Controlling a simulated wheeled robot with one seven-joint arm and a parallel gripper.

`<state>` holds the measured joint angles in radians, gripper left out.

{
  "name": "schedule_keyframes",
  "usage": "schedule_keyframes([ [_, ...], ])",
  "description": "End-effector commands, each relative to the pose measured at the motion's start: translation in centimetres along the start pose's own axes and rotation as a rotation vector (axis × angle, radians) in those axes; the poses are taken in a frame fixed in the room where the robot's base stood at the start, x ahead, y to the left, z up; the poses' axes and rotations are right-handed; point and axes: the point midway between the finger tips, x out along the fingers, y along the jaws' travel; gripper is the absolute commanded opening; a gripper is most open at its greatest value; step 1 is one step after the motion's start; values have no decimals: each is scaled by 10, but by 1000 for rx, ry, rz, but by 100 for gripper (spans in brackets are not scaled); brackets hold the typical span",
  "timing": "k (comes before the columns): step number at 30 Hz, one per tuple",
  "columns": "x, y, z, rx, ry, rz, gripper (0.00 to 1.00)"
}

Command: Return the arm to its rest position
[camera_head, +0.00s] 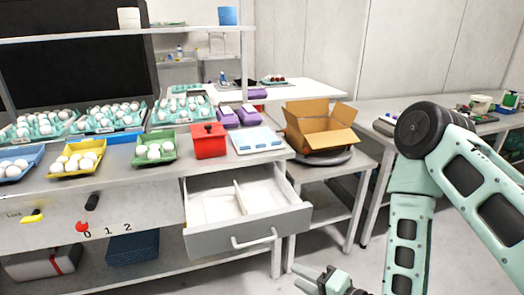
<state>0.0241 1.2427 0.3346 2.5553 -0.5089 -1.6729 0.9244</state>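My arm (412,200) shows at the right of the head view, bent at a dark elbow joint, with pale green links. My gripper (305,279) is at the bottom edge, low in front of the open drawer (232,240) and apart from it. Its fingers look spread, with nothing visible between them. Part of the gripper is cut off by the frame's lower edge.
The drawer juts out under the counter, just left of my gripper. An open cardboard box (312,142) sits on a side table. Bare floor lies around my arm.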

Motion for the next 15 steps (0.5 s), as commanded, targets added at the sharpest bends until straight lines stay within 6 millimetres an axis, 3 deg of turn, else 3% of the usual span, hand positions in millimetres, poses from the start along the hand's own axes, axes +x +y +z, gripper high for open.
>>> schedule_keyframes([
  [3,11,-16,8,-203,-96,108,32],
  [8,12,-32,16,-484,-227,292,32],
  [15,-17,-66,24,-826,-411,553,32],
])
